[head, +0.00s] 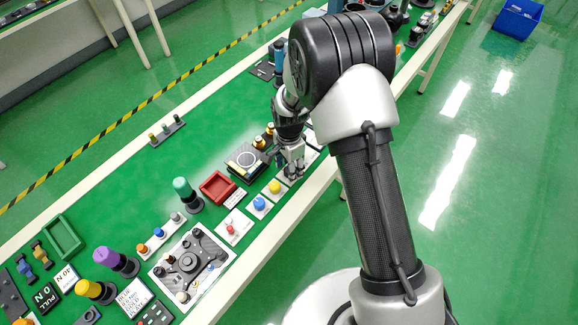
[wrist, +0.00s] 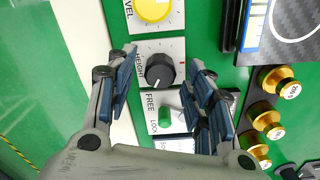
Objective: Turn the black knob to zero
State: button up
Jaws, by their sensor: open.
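The black knob (wrist: 160,71) sits on a white plate (wrist: 142,48) marked HEIGHT in the wrist view. It is round and ridged, with a pale pointer mark on its face. My gripper (wrist: 164,58) is open, with one blue-padded finger on each side of the knob in the picture. I cannot tell whether either finger touches it.
A yellow knob (wrist: 153,8) marked LEVEL and a green FREE/LOCK switch (wrist: 164,117) flank the black knob. In the head view, a red tray (head: 217,187) and a blue knob (head: 259,203) are nearby.

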jog(key=shift+c, duration=0.4)
jog(key=c, duration=1)
jog(key=shift+n, duration=0.4)
jog(key=n, duration=0.4)
jog(key=shift+n+p, duration=0.3)
jog(key=n, duration=0.4)
jog(key=shift+n, duration=0.3)
jog(key=n, duration=0.7)
jog(key=shift+p, duration=0.35)
jog(key=n, duration=0.6)
jog(key=shift+n, duration=0.4)
